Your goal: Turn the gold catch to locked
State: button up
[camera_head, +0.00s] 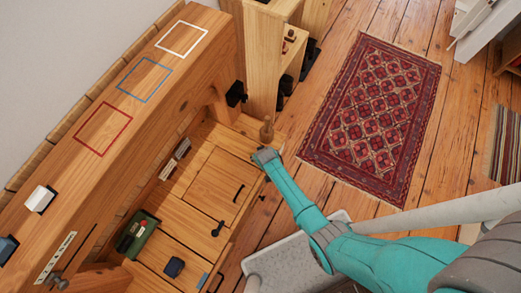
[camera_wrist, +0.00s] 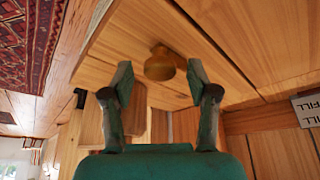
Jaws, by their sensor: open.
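A golden-brown knob on a short stem, which looks like the gold catch (camera_wrist: 160,66), is fixed to a wooden panel in the wrist view. What seems to be the same knob (camera_head: 267,131) stands at the far end of the wooden bench in the head view. My gripper (camera_wrist: 160,80) is open, with one finger on each side of the knob in the picture. The knob appears just beyond the fingertips; I cannot tell whether they touch it. In the head view my gripper (camera_head: 264,155) is close below the knob. No lock marking is readable beside it.
The bench (camera_head: 195,211) has dark handles and a green box (camera_head: 137,236) on it. A wooden ledge (camera_head: 110,150) with coloured square outlines runs along the left. A wooden post (camera_head: 262,60) stands behind the knob. A red rug (camera_head: 375,115) lies on open floor to the right.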

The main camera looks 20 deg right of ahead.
jog(key=shift+c, duration=0.2)
grip_shut()
jog(key=shift+n, duration=0.4)
jog(key=n+y, duration=0.1)
jog(key=n, duration=0.3)
jog(key=shift+d+y, duration=0.2)
jog(key=shift+y, duration=0.2)
jog(key=n, duration=0.2)
jog(key=n+y, duration=0.1)
jog(key=n, duration=0.1)
jog(key=shift+d+g+y, duration=0.1)
jog(key=shift+g+y, duration=0.2)
jog(key=shift+g, duration=0.1)
jog(key=n, duration=0.2)
jog(key=n+g+y, duration=0.1)
jog(key=n, duration=0.2)
jog(key=shift+w+d, duration=0.1)
jog(key=shift+w, duration=0.1)
jog(key=shift+n+g+y, duration=0.3)
jog(key=shift+n+g, duration=0.6)
jog(key=shift+n, duration=1.1)
